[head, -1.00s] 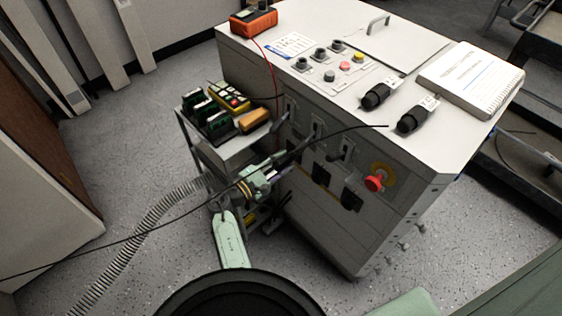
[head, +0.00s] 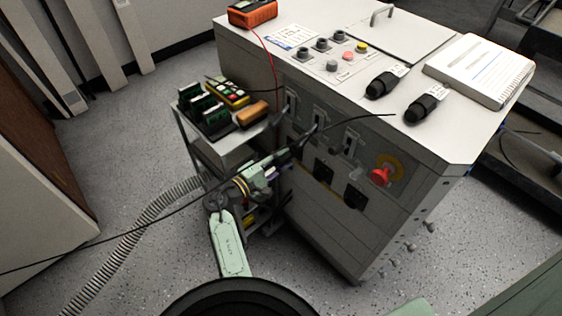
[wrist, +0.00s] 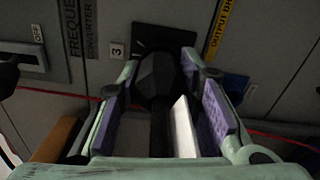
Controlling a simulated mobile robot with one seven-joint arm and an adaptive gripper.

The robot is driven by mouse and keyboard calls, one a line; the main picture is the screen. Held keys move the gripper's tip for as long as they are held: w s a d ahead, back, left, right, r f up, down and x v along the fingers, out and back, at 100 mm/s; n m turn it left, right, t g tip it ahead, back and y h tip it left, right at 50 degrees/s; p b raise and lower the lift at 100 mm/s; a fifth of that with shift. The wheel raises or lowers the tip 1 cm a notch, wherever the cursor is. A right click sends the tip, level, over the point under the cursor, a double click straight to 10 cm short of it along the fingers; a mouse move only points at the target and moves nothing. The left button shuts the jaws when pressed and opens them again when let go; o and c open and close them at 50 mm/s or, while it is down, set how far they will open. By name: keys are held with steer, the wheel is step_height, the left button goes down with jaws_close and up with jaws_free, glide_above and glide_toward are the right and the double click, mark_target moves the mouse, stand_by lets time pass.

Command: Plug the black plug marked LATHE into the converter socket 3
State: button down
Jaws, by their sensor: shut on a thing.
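My gripper (head: 277,165) is shut on a black plug (wrist: 157,78), held between purple finger pads in the wrist view. A pale tag (wrist: 185,125) hangs beside the plug's cable; no writing is readable on it. The plug's front overlaps a dark square socket (wrist: 150,47), which has a label "3" (wrist: 117,50) on its left. The plug hides most of the socket face, so I cannot tell whether they touch. In the head view, my gripper is at the left part of the cabinet front, and the plug is hard to make out.
Two other black plugs (head: 383,84) (head: 426,103) lie on the cabinet top (head: 290,18) near a notebook (head: 480,68). A red knob (head: 380,177) and black sockets (head: 355,196) are on the front. A small cart (head: 224,157) stands left of my gripper. A thin black cable (head: 130,229) crosses the view.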

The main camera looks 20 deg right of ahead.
mark_target(268, 167)
steer(key=shift+f+m+b, duration=0.1)
steer(key=shift+m+b, duration=0.9)
steer(key=shift+b, duration=0.2)
steer(key=shift+m+b, duration=0.3)
steer(key=shift+b, duration=0.05)
steer(key=c, duration=1.1)
jaws_free()
steer(key=shift+a, duration=0.1)
steer(key=shift+v, duration=2.45)
